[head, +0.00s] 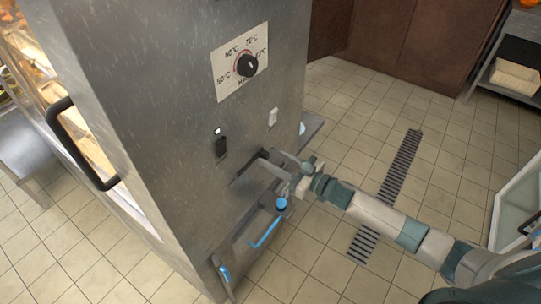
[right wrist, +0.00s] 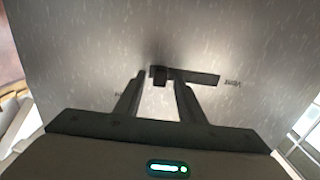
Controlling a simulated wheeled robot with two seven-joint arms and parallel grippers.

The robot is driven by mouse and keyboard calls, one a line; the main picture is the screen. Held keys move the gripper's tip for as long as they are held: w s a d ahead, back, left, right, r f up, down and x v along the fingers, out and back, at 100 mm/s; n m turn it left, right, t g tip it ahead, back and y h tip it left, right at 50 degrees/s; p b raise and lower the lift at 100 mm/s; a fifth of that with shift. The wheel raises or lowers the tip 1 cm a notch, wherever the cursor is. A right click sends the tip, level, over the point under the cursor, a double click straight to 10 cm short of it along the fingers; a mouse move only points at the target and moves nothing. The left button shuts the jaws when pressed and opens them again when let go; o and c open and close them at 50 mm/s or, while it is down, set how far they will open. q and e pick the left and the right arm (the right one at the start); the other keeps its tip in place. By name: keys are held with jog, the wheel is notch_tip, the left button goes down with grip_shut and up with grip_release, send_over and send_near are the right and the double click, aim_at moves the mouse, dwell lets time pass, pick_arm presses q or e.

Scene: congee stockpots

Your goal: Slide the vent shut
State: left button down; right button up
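The vent is a dark slot with a small black slider tab (right wrist: 160,78) on the brushed-metal cabinet face, with a "Vent" label to its right in the right wrist view. The tab sits at the left end of the slot (right wrist: 203,79), and dark slot shows to its right. My right gripper (right wrist: 160,84) is open, with one finger on each side of the tab; I cannot tell whether either touches it. In the head view, my right gripper (head: 257,170) is at the cabinet's side face and partly hides the vent. My left gripper is not in view.
The steel cabinet (head: 150,90) has a temperature dial (head: 247,66), a black switch (head: 221,147) and a black door handle (head: 80,145). A blue handle (head: 264,234) sits below my right gripper. Tiled floor with a drain grate (head: 400,165) lies open to the right.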

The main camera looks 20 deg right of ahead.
aim_at(241, 172)
jog(key=shift+w+a, duration=0.35)
jog(key=shift+w, duration=0.05)
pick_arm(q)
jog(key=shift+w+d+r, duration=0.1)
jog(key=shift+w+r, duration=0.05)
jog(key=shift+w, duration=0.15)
